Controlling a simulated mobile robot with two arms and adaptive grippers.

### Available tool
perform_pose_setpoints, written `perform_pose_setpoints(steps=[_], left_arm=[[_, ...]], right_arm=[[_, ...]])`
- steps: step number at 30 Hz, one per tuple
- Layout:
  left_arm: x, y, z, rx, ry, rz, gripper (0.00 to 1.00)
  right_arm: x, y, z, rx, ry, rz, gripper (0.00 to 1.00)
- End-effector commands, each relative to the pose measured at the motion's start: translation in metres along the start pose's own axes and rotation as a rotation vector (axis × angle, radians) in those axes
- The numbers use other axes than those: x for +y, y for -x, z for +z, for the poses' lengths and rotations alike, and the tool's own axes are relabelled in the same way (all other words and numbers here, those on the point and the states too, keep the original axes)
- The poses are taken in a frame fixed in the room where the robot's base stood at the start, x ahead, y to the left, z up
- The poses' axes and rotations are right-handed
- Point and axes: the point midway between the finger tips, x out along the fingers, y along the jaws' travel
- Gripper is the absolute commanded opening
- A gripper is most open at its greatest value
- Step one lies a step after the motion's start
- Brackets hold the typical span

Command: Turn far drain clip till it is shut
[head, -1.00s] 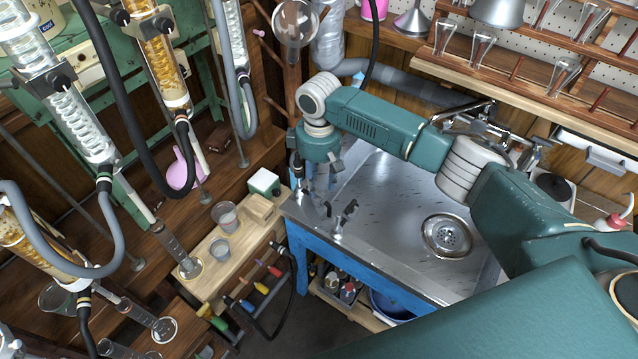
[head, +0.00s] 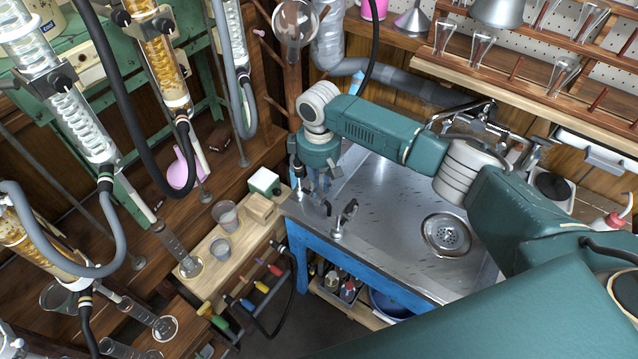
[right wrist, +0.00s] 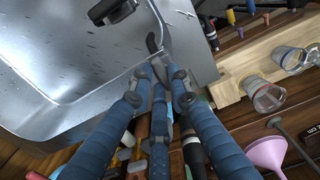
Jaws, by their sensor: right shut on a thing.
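Two small drain clips with dark levers stand at the near left corner of the steel sink. One clip (head: 349,210) stands free, and its dark lever (right wrist: 112,12) shows at the top of the right wrist view. The other, the far drain clip (head: 327,208), is right at my right gripper (head: 317,190). In the right wrist view its black curved lever (right wrist: 151,42) sticks out just past the fingertips (right wrist: 163,72). My right gripper points down and is shut on this clip; the fingers hide its lower part. My left gripper is not in view.
The sink basin (head: 395,215) with its round drain lies to the right. A wooden bench (head: 217,255) with beakers and a small box is close on the left. Glass columns and hoses stand further left. A hanging dark hose (head: 290,300) is below.

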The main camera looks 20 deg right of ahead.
Motion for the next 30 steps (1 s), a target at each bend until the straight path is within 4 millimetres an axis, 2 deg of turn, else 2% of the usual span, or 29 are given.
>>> perform_pose_setpoints(steps=[11,18,30], left_arm=[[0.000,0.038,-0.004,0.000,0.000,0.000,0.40],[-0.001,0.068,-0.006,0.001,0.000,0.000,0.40],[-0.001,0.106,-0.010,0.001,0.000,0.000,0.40]], right_arm=[[-0.002,0.006,0.001,-0.001,-0.210,-0.004,0.00],[-0.002,0.006,0.002,-0.002,-0.435,-0.004,0.00],[-0.003,0.005,0.003,-0.002,-0.817,-0.004,0.00]])
